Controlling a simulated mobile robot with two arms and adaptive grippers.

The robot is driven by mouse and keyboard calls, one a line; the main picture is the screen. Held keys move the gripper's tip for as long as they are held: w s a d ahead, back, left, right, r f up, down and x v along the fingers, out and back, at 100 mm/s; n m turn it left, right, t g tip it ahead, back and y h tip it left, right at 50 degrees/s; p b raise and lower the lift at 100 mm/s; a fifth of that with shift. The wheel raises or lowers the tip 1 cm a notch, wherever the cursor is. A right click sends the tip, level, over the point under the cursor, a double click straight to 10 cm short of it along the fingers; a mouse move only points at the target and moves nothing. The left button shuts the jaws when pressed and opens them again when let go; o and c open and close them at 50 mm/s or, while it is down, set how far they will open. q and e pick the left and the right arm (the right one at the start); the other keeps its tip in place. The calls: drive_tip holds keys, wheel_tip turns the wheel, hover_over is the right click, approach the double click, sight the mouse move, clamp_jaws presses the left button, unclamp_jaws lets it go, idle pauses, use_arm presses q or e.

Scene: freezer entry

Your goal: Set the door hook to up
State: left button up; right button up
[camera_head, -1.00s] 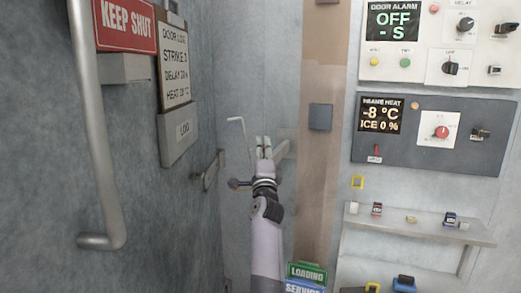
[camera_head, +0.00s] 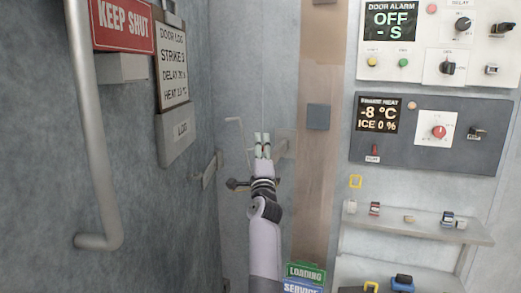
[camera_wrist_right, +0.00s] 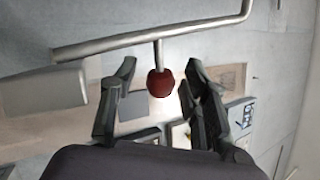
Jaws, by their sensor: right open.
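A thin bent metal rod, which looks like the door hook (camera_head: 240,136), stands upright against the grey wall in the head view, its short top end bent to the left. In the right wrist view the metal rod (camera_wrist_right: 110,47) runs across the top, with a red knob (camera_wrist_right: 160,83) on a short stem. My right gripper (camera_head: 262,136) is just right of the rod in the head view. In the right wrist view its open fingers (camera_wrist_right: 158,88) are on either side of the red knob, with gaps visible. The knob is not visible in the head view. My left gripper is out of view.
A grey door with a long handle (camera_head: 90,150) and a latch plate (camera_head: 208,170) is at the left. A bracket (camera_head: 285,143) is just right of the gripper. Control panels (camera_head: 430,155) and a shelf (camera_head: 425,228) are at the right.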

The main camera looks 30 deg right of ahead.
drive_tip(key=v, duration=0.7)
drive_tip(key=shift+s, duration=0.15)
drive_tip(key=shift+a+f, duration=0.1)
drive_tip(key=shift+a, duration=0.05)
